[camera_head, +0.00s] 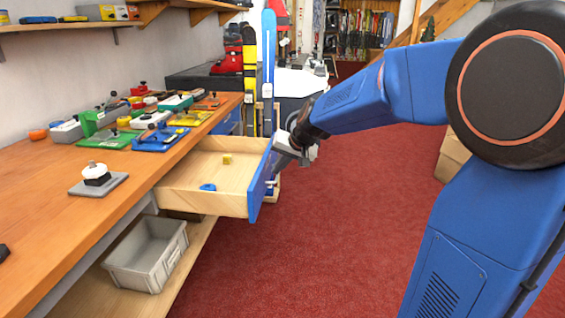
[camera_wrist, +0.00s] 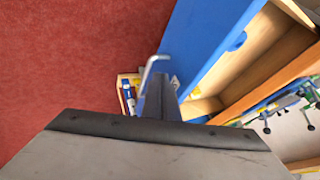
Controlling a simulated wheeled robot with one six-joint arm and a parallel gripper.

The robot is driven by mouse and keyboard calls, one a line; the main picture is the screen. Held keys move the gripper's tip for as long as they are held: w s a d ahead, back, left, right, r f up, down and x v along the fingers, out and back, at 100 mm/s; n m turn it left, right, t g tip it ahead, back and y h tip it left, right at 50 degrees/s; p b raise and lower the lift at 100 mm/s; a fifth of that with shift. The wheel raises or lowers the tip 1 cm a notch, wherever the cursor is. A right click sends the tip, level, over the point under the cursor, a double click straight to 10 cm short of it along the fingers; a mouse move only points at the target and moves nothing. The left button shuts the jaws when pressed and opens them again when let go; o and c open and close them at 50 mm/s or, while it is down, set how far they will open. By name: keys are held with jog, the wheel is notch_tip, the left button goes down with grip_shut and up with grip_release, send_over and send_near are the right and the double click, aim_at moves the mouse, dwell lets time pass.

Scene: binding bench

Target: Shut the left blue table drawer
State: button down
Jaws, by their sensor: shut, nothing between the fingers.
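The left table drawer has a blue front (camera_head: 262,183) and a pale wooden box, and it stands pulled out from the workbench. A small yellow block (camera_head: 227,159) and a blue ring-shaped item (camera_head: 208,187) lie in it. My gripper (camera_head: 278,158) is shut and empty at the outer side of the front, near its far end. In the wrist view the shut fingers (camera_wrist: 162,95) are beside the blue front (camera_wrist: 205,40) and its bent metal handle (camera_wrist: 149,68). I cannot tell whether they touch. The open drawer interior (camera_wrist: 262,52) shows to the right.
The workbench (camera_head: 50,185) carries several ski bindings and a grey plate with a white knob (camera_head: 97,176). A grey bin (camera_head: 148,254) sits on the shelf below. Skis (camera_head: 268,70) stand behind the drawer. Red carpet (camera_head: 340,230) in front is clear.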

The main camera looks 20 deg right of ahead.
jog(key=shift+x, duration=1.8)
jog(key=shift+a, duration=0.15)
send_over(191, 180)
jog(key=shift+s+d, duration=0.3)
jog(key=shift+d, duration=0.05)
jog(key=shift+w+a+r, duration=0.1)
jog(key=shift+a, duration=0.1)
jog(key=shift+a+r, duration=0.1)
